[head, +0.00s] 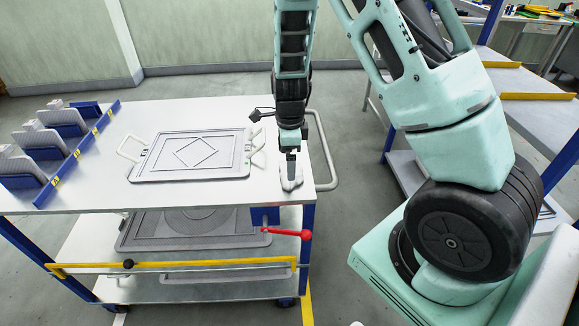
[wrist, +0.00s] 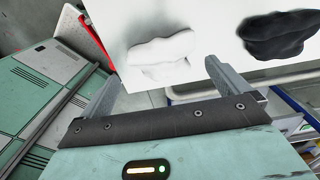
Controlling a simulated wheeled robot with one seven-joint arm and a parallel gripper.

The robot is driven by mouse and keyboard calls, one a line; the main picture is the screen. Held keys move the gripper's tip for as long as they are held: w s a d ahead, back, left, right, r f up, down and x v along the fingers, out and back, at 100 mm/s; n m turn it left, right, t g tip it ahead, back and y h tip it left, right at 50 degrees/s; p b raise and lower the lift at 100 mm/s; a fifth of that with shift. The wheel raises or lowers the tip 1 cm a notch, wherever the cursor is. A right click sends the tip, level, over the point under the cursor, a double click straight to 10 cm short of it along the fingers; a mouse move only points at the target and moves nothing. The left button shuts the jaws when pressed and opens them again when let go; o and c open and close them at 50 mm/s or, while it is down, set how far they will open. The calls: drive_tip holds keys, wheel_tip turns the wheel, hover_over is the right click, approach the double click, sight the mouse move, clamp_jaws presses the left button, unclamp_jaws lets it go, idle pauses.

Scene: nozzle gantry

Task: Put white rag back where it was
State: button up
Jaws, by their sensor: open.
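The white rag (head: 291,180) lies crumpled on the white top of the cart (head: 250,192), near its right edge. It also shows in the wrist view (wrist: 160,55), just beyond and between my fingertips. My gripper (head: 291,158) points down over the rag in the head view and hides part of it. In the wrist view my gripper (wrist: 163,78) has its fingers wide apart with nothing held between them. Whether the fingertips touch the rag I cannot tell.
A dark rag (wrist: 280,35) lies beside the white one in the wrist view. A grey framed plate (head: 195,174) and blue-fronted bins (head: 45,150) are on the cart top. A red lever (head: 290,232) sticks out below it. Bare cart top lies left of the white rag.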

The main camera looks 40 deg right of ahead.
wheel_tip(320, 180, up, 7)
drive_tip(key=s+a+r+n+y, duration=0.1)
drive_tip(key=s+a+r+n, duration=0.2)
drive_tip(key=s+a+n, duration=0.35)
drive_tip(key=s+a+r+n+y, duration=0.1)
drive_tip(key=s+a+r+n, duration=0.2)
drive_tip(key=a+n, duration=0.65)
drive_tip(key=s+a+r+n, duration=0.2)
drive_tip(key=s+a+n, duration=0.2)
drive_tip(key=s+n, duration=0.3)
drive_tip(key=s+a+r+n+h, duration=0.1)
drive_tip(key=s+a+n, duration=0.3)
drive_tip(key=s+n, duration=0.4)
drive_tip(key=shift+r+n, duration=0.6)
drive_tip(key=shift+n, duration=0.2)
